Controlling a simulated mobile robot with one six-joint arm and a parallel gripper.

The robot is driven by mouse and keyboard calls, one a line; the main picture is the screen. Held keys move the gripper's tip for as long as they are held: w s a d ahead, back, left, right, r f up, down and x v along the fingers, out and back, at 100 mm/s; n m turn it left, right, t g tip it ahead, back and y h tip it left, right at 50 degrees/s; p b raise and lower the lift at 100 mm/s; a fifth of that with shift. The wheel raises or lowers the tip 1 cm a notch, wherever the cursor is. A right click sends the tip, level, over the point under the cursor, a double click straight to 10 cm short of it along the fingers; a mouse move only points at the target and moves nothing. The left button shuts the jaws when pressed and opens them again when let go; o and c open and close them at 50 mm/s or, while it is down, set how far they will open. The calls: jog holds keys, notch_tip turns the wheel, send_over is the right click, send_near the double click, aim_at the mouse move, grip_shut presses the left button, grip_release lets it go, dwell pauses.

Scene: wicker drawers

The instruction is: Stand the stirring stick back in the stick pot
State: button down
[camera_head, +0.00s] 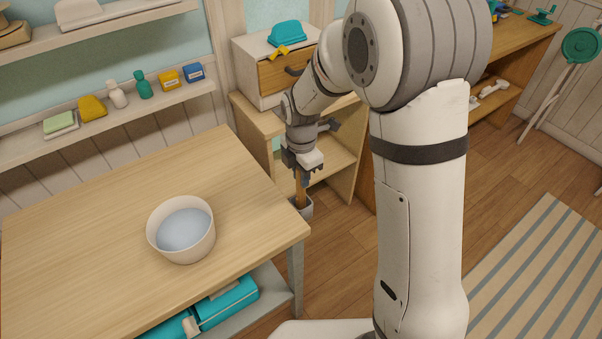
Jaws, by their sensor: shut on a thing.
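My gripper (301,174) points down near the right end of the wooden table and is shut on the stirring stick (301,194). The stick is a short brown length, nearly upright below the fingers. Its upper part is hidden by the gripper. The stick's lower end overlaps the dark mouth of the pot. It looks to be inside the pot, but how deep I cannot tell.
A white bowl of bluish liquid (183,229) stands on the table (100,225). Teal boxes (226,303) lie on the shelf below. A small drawer cabinet (270,68) stands behind my gripper. A wall shelf (150,110) holds bottles and small boxes. The table's left part is clear.

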jog(key=c, duration=1.2)
grip_release()
jog(key=shift+o, duration=0.2)
jog(key=shift+r, duration=0.1)
notch_tip(320, 180, up, 8)
jog(key=shift+f, duration=0.2)
jog(key=shift+s+d+r, duration=0.1)
jog(key=shift+d+r, duration=0.05)
jog(key=shift+d, duration=0.05)
jog(key=s+d+r+m+t, duration=0.1)
jog(key=s+d+r+m, duration=0.2)
jog(key=s+d+m, duration=0.4)
jog(key=s+d+r+m+t, duration=0.1)
jog(key=s+d+r+m, duration=0.2)
jog(key=s+d+m, duration=0.4)
jog(key=s+m, duration=0.5)
jog(key=m, duration=0.5)
jog(key=shift+m+t, duration=0.3)
jog(key=shift+m, duration=0.1)
